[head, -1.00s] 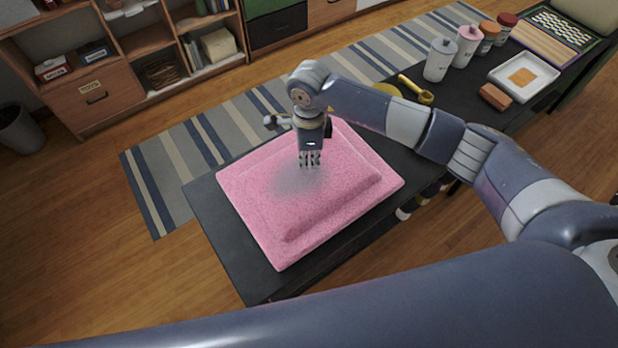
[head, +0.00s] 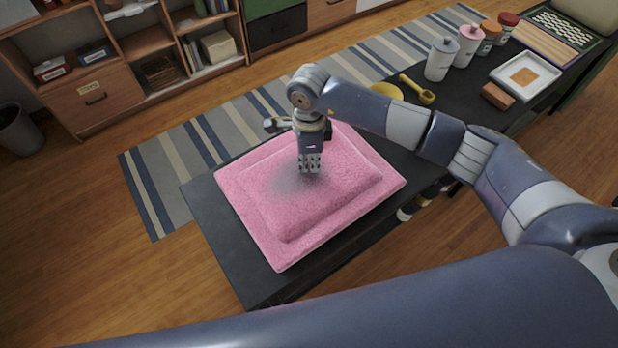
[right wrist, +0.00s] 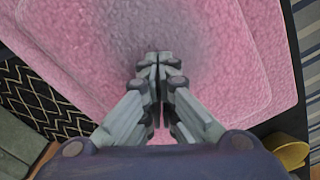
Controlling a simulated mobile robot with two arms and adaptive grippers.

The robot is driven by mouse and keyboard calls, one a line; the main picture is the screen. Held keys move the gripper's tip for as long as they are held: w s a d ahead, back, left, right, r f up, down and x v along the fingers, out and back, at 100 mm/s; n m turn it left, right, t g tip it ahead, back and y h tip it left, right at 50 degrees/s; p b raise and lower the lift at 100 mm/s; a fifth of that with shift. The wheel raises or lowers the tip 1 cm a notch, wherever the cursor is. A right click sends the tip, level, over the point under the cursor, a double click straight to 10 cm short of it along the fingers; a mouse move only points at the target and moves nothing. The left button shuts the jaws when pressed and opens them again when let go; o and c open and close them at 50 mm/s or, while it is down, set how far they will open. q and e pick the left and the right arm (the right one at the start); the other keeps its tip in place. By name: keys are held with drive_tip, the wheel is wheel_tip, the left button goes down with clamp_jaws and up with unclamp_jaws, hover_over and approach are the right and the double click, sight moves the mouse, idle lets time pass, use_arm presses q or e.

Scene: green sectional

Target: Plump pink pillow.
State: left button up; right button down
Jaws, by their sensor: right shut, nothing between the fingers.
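The pink pillow (head: 335,205) lies flat on the near end of the dark table (head: 225,245). It has a raised middle and a flat border, with a grey patch near its centre. My right gripper (head: 309,170) points down over the grey patch, shut and empty. In the right wrist view the closed fingertips (right wrist: 158,62) are over the pillow (right wrist: 80,35); I cannot tell if they touch it. My left gripper is not in view.
Farther along the table are a yellow dish (head: 387,91), a yellow scoop (head: 418,90), a brown block (head: 497,95), a white tray (head: 525,76) and several canisters (head: 440,58). A striped rug (head: 160,185) lies on the floor beside the table.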

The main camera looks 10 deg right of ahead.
drive_tip(key=shift+s+f+b, duration=0.25)
drive_tip(key=shift+f+b, duration=0.05)
drive_tip(key=shift+f, duration=0.05)
idle(0.7)
drive_tip(key=shift+w+r+p, duration=0.15)
drive_tip(key=shift+r+p, duration=0.25)
drive_tip(key=shift+r, duration=0.6)
drive_tip(key=shift+r, duration=0.1)
drive_tip(key=shift+w+r, duration=0.1)
drive_tip(key=shift+r, duration=0.15)
wheel_tip(320, 180, up, 5)
drive_tip(key=p, duration=0.2)
drive_tip(key=shift+r+p, duration=0.2)
drive_tip(key=shift+p, duration=0.1)
